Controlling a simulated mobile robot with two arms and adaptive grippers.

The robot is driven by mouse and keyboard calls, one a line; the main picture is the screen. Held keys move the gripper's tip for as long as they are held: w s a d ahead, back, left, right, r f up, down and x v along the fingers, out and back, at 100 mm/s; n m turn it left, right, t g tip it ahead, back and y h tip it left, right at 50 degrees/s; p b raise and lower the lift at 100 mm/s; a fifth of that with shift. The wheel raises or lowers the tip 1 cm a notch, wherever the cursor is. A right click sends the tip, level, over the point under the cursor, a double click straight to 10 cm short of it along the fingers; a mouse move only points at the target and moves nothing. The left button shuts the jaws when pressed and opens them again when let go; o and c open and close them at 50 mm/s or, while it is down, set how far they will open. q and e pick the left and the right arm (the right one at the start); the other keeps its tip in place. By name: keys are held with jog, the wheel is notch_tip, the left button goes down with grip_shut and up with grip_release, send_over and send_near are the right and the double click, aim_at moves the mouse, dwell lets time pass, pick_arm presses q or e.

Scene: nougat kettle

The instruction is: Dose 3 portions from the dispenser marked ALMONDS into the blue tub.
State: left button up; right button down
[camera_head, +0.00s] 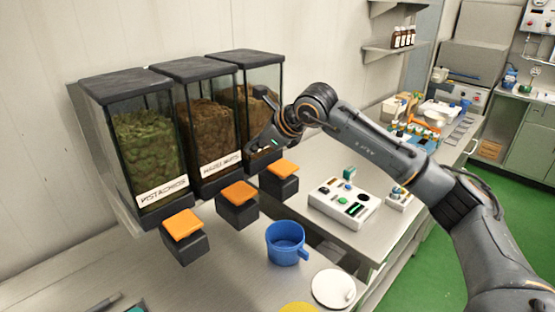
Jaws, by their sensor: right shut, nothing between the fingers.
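Three clear dispensers with black lids stand in a row against the wall. The left one (146,150) is marked PISTACHIOS and the middle one (208,125) HAZELNUTS. The right dispenser (236,105) holds brown contents; its label is hidden behind my right gripper (264,144). That gripper is shut and empty, in front of the right dispenser and above the orange-topped block (279,180) below it. I cannot tell whether it touches anything. The blue tub (286,243) stands on the counter in front of the blocks, its handle to the right. My left gripper is not in view.
Orange-topped blocks also stand before the left (183,238) and middle (237,203) dispensers. A white device with buttons (343,203) is right of the tub. A white round lid-like piece (333,288) lies near the front edge. The counter left of the tub is mostly clear.

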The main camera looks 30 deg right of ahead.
jog(key=d+r+h, duration=0.3)
jog(key=d, duration=0.5)
jog(key=shift+w+d+r+m+h, duration=0.3)
jog(key=shift+w+d+m+h, duration=0.1)
jog(key=shift+w, duration=0.05)
jog(key=b, duration=0.5)
send_over(279, 162)
jog(key=s, duration=0.3)
notch_tip(279, 162, down, 8)
jog(key=shift+s+r, duration=0.1)
jog(key=shift+s, duration=0.05)
jog(key=shift+f, duration=0.5)
jog(key=shift+b, duration=0.3)
jog(key=shift+f+b, duration=0.4)
jog(key=shift+b, duration=0.1)
